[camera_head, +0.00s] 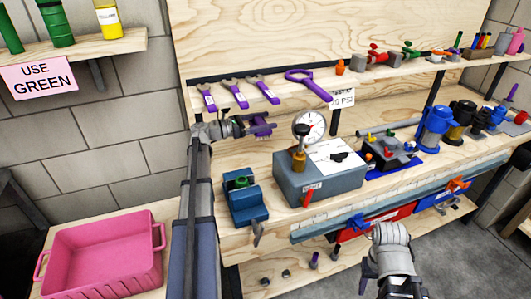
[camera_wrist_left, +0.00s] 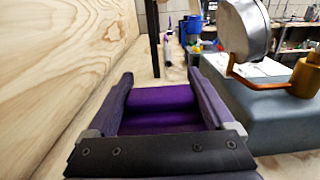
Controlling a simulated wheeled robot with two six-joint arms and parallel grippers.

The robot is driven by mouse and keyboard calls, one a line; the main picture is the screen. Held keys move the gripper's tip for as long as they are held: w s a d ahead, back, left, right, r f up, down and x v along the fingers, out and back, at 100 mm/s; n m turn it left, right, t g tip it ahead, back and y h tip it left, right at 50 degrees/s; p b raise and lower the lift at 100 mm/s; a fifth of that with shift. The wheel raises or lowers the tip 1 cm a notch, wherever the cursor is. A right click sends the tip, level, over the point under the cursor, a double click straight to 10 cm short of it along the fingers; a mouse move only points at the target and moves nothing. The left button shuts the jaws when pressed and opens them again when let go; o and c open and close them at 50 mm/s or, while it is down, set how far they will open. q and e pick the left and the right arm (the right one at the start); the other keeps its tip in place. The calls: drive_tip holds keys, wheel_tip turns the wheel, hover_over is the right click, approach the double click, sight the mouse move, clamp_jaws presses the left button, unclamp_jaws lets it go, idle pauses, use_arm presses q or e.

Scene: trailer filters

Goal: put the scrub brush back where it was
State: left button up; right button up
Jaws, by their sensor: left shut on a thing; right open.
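My left gripper (camera_head: 262,125) reaches in over the workbench, in front of the back panel. It is shut on a purple thing (camera_wrist_left: 162,97), which lies across between its fingers in the left wrist view. This may be the scrub brush; no bristles show and most of it is hidden by the fingers. The held thing is left of the round gauge (camera_head: 309,127) and above the bench top. My right gripper (camera_head: 391,288) is open and empty at the bottom of the head view, in front of the bench.
A grey gauge box (camera_head: 325,178) and a blue vise-like block (camera_head: 245,203) stand near the held thing. A pink tub (camera_head: 105,258) is at lower left. Blue and black pumps (camera_head: 434,128) stand further right.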

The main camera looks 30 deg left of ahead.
use_arm(q)
drive_tip(key=shift+f+b, duration=4.85)
drive_tip(key=shift+f, duration=0.1)
drive_tip(key=shift+f, duration=0.25)
drive_tip(key=o, duration=1.1)
drive_tip(key=shift+r, duration=0.1)
drive_tip(key=shift+o, duration=0.2)
drive_tip(key=shift+r, duration=0.15)
drive_tip(key=v, duration=1.2)
